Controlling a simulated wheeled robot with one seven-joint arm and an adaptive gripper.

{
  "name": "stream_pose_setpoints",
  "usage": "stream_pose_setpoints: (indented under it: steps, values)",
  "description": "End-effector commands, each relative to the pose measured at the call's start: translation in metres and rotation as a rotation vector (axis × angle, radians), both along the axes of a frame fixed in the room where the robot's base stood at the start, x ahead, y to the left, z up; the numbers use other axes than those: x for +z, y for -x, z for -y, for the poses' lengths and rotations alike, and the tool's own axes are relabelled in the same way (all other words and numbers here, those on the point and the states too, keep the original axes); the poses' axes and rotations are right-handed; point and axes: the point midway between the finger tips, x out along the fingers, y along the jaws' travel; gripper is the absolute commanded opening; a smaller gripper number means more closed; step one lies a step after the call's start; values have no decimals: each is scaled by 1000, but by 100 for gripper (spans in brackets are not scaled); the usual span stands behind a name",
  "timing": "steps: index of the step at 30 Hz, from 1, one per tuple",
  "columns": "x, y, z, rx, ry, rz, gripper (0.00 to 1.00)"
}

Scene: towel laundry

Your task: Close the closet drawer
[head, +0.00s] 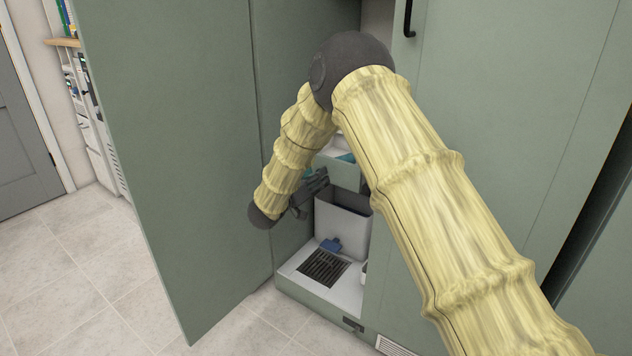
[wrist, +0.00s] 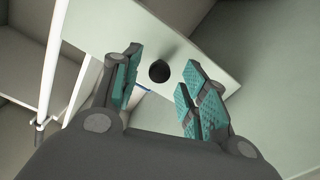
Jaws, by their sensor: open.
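The closet drawer (head: 343,174) is the small pale green drawer inside the closet; it stands pulled out and shows some teal contents. Its front panel (wrist: 205,62) fills the upper middle of the wrist view, tilted in the picture, with a dark round knob (wrist: 160,71). My gripper (head: 318,182) is in front of the drawer, partly hidden by my arm in the head view. In the wrist view my gripper (wrist: 160,88) is open, its teal-padded fingers apart on either side of the knob. Whether they touch the panel I cannot tell.
The green closet door (head: 185,150) stands open left of my arm. Below the drawer are a grey bin (head: 342,218) and a white-lined base (head: 300,268) with a dark grate (head: 324,268) and a blue object (head: 331,245). Clear tiled floor lies left.

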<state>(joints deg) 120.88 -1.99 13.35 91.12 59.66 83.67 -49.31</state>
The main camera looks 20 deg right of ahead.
Motion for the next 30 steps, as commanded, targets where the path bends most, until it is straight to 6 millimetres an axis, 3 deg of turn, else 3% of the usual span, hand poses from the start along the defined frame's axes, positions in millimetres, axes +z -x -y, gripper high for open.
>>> stream_pose_setpoints:
  steps: [13, 20, 30]
  values:
    - [0, -5, 6, 1, -1, 1, 44]
    - [0, -5, 6, 1, -1, 1, 2]
    - [2, -9, 12, -1, -1, 0, 0]
